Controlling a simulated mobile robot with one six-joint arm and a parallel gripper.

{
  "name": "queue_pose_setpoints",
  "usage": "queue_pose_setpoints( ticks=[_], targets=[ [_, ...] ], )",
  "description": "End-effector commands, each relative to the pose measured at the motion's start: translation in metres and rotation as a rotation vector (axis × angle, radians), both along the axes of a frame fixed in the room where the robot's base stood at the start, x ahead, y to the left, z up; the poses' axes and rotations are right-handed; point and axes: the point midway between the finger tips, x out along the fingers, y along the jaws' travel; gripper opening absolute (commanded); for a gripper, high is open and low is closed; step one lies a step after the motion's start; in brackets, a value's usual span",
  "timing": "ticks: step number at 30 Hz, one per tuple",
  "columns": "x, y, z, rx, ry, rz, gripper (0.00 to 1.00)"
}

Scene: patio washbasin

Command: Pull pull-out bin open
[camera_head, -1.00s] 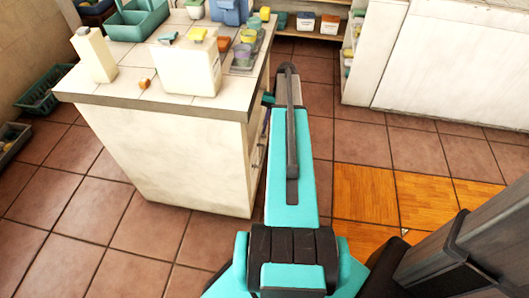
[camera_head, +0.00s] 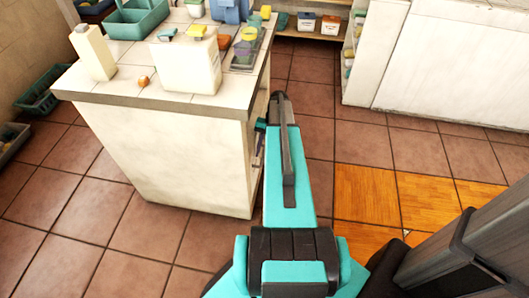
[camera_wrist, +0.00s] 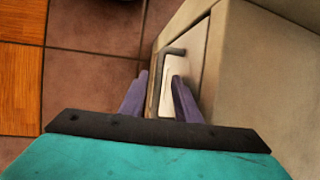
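The pull-out bin's pale front (camera_wrist: 196,62) shows in the wrist view, set in the side of the cream counter (camera_wrist: 262,85). A dark bar handle (camera_wrist: 172,52) stands out from the front. My gripper (camera_wrist: 158,80) has its two purple fingers apart, one on each side of the handle bar. The left finger looks close to the bar, but I cannot tell whether it touches. In the head view my gripper (camera_head: 260,127) is beside the right side of the counter (camera_head: 185,150). My arm and the counter's corner hide most of the bin there.
The counter top holds a white box (camera_head: 188,62), a cream bottle (camera_head: 93,52), a teal caddy (camera_head: 137,20) and small cups. A shelf (camera_head: 312,33) and a white unit (camera_head: 430,60) stand at the back right. Tiled floor (camera_head: 360,145) right of the counter is clear.

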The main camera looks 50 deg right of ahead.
Motion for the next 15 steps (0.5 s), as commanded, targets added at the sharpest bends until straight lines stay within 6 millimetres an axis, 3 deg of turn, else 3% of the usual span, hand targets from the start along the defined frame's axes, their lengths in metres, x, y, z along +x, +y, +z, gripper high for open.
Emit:
queue_pose_setpoints(
  ticks=[9, 14, 15],
  targets=[
    [-0.0002, 0.0003, -0.0012, 0.0, 0.0, 0.0, 0.28],
    [-0.0003, 0.0002, -0.001, 0.0, 0.0, 0.0, 0.01],
    [-0.0002, 0.0002, -0.001, 0.001, -0.001, 0.0, 0.0]
  ],
)
